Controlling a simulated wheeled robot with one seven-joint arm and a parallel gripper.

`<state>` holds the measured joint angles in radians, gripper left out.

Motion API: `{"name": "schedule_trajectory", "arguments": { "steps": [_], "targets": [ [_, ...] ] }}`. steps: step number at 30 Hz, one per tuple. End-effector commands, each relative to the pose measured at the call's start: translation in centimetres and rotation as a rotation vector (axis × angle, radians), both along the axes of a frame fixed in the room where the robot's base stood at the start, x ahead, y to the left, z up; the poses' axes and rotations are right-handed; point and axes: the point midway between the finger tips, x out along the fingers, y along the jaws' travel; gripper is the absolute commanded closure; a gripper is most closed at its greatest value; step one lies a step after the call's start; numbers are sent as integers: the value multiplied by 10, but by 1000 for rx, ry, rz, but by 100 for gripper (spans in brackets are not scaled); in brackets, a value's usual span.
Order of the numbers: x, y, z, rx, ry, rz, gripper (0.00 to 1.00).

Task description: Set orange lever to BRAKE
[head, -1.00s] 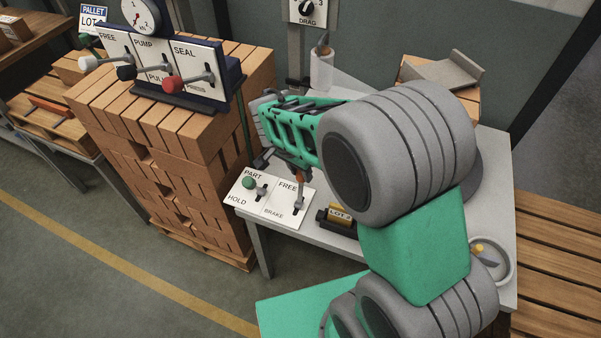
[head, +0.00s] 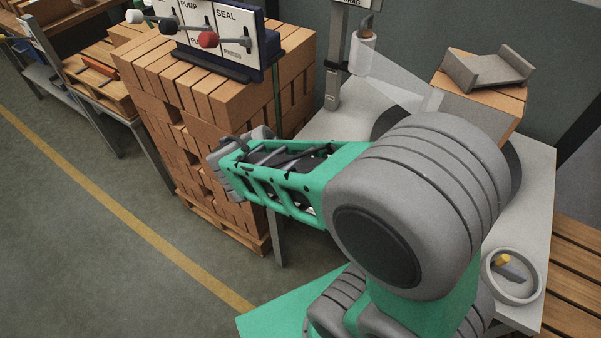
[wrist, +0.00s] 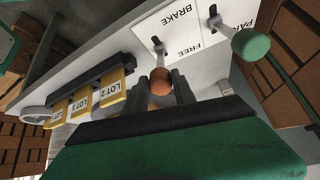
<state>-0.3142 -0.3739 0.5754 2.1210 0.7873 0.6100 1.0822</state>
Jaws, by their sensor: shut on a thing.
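The orange lever shows in the wrist view as a round orange knob (wrist: 160,86) on a pale stem rising from a white plate (wrist: 182,40) marked BRAKE and FREE. The lettering is upside down there. My gripper (wrist: 163,92) has a dark finger on each side of the knob and is shut on it. The stem's base lies near the FREE side of the plate; I cannot tell the exact lever setting. In the head view, my arm hides the lever, the plate and my fingertips.
A green knob (wrist: 251,44) on the PART plate stands close to the right of my gripper in the wrist view. Yellow LOT tags (wrist: 112,86) hang at the left. A brick stack (head: 205,110) and lever panel (head: 222,38) stand left of the table in the head view.

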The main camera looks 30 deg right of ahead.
Motion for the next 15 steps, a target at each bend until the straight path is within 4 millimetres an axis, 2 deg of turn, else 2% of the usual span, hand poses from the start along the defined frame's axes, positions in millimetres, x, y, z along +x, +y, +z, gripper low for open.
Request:
{"name": "schedule_trajectory", "arguments": {
  "steps": [1,12,13,15],
  "targets": [
    [-4,1,-5,4,15,1,100],
    [-6,2,-8,4,23,3,100],
    [-6,2,-8,4,23,3,66],
    [-6,1,-8,3,22,2,61]
  ]
}}
